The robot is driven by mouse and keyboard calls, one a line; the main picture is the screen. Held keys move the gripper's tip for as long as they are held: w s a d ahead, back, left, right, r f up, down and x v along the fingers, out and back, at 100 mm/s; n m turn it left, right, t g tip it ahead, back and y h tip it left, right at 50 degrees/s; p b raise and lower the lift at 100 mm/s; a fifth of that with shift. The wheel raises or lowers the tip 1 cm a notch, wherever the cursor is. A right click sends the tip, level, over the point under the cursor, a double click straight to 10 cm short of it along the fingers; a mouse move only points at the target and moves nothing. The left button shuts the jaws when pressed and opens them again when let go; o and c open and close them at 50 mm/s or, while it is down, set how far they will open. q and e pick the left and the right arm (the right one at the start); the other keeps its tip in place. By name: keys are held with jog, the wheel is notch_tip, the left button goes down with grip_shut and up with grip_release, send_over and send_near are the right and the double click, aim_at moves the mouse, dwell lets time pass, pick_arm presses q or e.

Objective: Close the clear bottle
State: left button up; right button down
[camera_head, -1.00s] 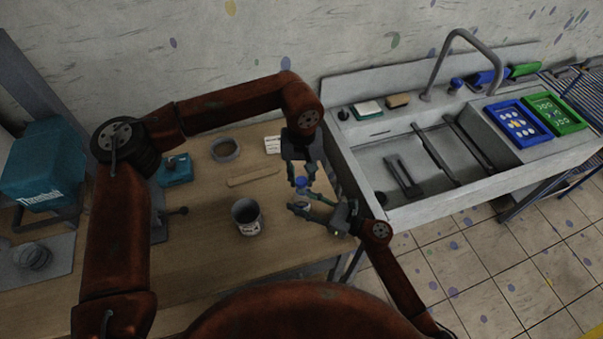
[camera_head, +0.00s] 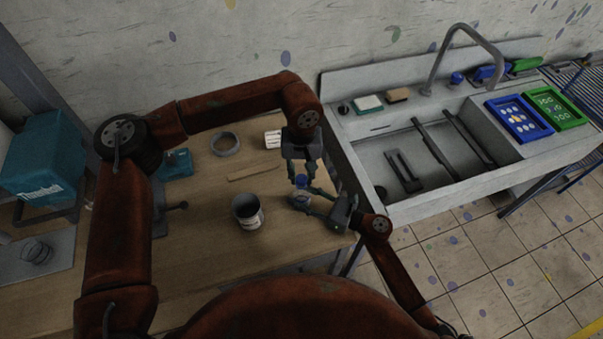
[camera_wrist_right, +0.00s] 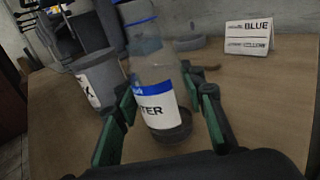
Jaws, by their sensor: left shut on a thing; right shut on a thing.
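The clear bottle (camera_head: 300,196) stands between the fingers of my right gripper (camera_head: 308,202), near the right end of the wooden table. In the right wrist view the bottle (camera_wrist_right: 150,62) has a blue-and-white label ending in "TER", and the green-sided fingers of my right gripper (camera_wrist_right: 160,118) are on either side of it. My left gripper (camera_head: 302,180) points down from above and is shut on a small blue cap (camera_head: 300,179). The cap is at the bottle's top. I cannot tell whether it touches the neck, as the top is cut off in the wrist view.
A grey cup (camera_head: 247,212) stands left of the bottle. A sink (camera_head: 430,160) with blue (camera_head: 519,118) and green (camera_head: 556,107) trays is at right.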

pick_arm(q)
jog(key=shift+f, duration=0.55)
dwell(0.4)
jog(key=m, duration=0.4)
jog(key=shift+m, duration=0.4)
jog(key=m, duration=0.5)
jog(key=shift+w+a, duration=0.1)
jog(key=o, duration=0.7)
